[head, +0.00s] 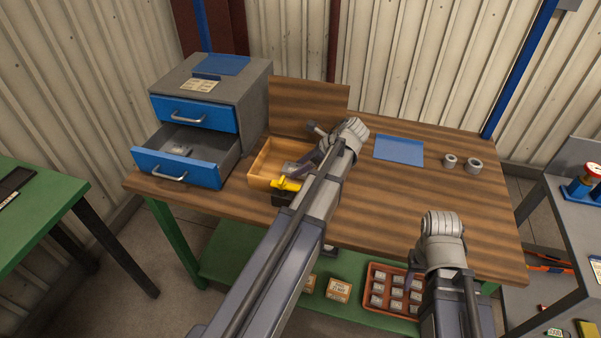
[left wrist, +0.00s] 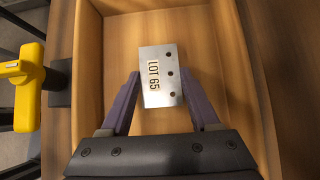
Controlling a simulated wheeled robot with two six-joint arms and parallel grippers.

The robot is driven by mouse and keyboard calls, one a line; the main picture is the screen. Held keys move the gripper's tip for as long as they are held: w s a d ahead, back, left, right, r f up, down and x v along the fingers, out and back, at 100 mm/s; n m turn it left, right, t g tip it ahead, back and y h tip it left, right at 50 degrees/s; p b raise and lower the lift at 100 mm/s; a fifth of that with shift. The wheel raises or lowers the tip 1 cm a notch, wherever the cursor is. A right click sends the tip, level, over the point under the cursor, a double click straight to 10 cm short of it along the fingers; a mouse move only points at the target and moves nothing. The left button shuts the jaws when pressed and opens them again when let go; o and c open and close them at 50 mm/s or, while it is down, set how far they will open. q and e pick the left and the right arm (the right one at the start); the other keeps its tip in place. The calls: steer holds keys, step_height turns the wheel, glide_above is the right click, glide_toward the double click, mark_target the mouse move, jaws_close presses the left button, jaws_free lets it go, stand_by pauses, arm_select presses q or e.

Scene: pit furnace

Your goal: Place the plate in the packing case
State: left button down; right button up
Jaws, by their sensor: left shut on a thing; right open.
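The plate (left wrist: 160,78) is a small silver metal piece with three holes and a "LOT 65" label. In the left wrist view my left gripper (left wrist: 158,100) is shut on it, with one finger at each side. The plate is over the inside of the packing case (left wrist: 88,60); I cannot tell whether it touches the floor. In the head view the open wooden packing case (head: 262,182) stands on the bench, and my left gripper (head: 297,168) is at its right part. My arm hides the plate there. My right gripper (head: 413,282) is open and empty, low at the bench's front edge.
A yellow-handled tool (head: 287,184) stands close by the case's front. A drawer cabinet (head: 208,98) with its lower drawer open is at left. A blue mat (head: 399,150) and two grey rings (head: 461,163) lie at right. The right bench top is mostly clear.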

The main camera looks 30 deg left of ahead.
arm_select(q)
steer(key=shift+f, duration=0.15)
steer(key=shift+c, duration=0.6)
jaws_free()
